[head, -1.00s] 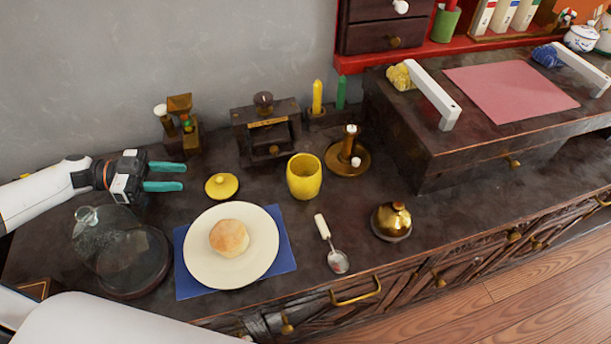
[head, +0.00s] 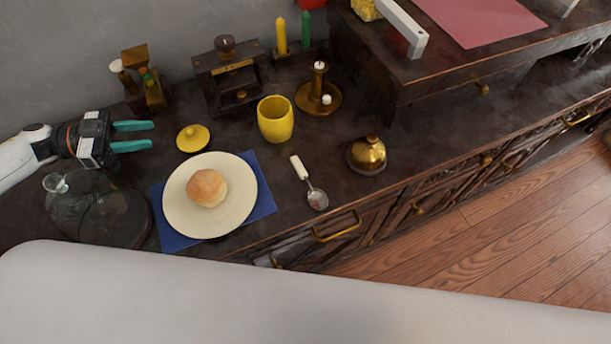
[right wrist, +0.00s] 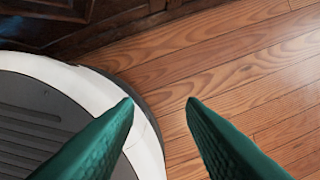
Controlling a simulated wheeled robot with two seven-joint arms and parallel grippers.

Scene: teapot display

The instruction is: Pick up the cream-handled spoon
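The cream-handled spoon (head: 309,182) lies on the dark counter in the head view, between the plate and the brass bell. Its cream handle points up and left, and its metal bowl is toward the counter's front edge. My left gripper (head: 133,136) is open and empty over the counter's left part, well left of the spoon. My right gripper (right wrist: 160,103) shows only in the right wrist view. Its green fingers are apart with nothing between them, over the wooden floor and part of my base. The spoon is not in the right wrist view.
A cream plate (head: 178,219) with a bun (head: 207,188) rests on a blue mat (head: 264,203). A yellow cup (head: 275,120) stands behind the spoon, and a brass bell (head: 366,155) is to its right. A glass dome (head: 69,207) lies left. Drawer handles (head: 338,227) project in front.

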